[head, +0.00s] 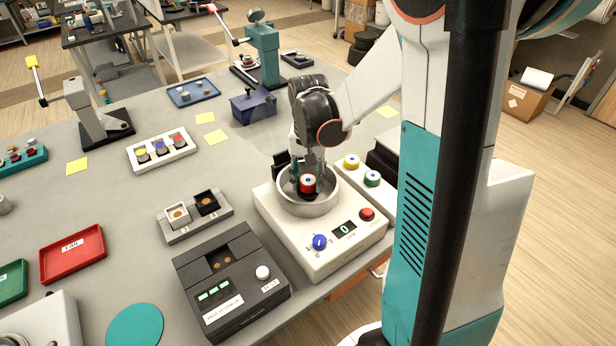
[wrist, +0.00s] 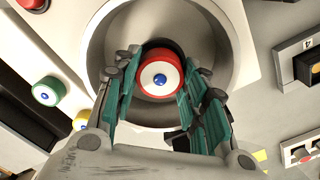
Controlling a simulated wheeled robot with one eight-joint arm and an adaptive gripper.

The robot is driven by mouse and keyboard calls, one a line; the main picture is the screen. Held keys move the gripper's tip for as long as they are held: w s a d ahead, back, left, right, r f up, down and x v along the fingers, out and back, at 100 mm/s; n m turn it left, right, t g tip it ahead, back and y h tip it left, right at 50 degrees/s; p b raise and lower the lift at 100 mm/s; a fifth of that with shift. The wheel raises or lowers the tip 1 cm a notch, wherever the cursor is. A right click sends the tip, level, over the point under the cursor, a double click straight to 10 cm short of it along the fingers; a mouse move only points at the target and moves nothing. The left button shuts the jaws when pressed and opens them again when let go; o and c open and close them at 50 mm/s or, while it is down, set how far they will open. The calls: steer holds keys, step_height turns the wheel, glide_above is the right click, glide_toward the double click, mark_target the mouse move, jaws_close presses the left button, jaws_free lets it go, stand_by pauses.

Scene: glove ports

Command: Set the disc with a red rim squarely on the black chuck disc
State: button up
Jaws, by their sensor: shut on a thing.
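The disc with a red rim (wrist: 159,72) has a white top with a blue centre. It sits inside the round metal bowl of the white machine, and it also shows in the head view (head: 307,182). My gripper (wrist: 168,92) reaches down into the bowl from above, its teal fingers shut on the disc from both sides. I cannot tell whether the red-rimmed disc touches the chuck.
The bowl wall (head: 308,208) surrounds my fingers closely. The white machine (head: 335,250) has a blue knob (head: 319,242) and red button (head: 367,214) in front. A tray with yellow- and green-rimmed discs (head: 372,179) stands at its right. A dark device (head: 230,290) stands at its left.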

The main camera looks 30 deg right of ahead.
mark_target(307, 180)
steer(key=shift+f+b, duration=0.4)
steer(key=shift+f, duration=0.1)
steer(key=o, duration=1.2)
steer(key=shift+o, duration=0.2)
step_height(307, 180, up, 12)
steer(key=shift+a, duration=0.1)
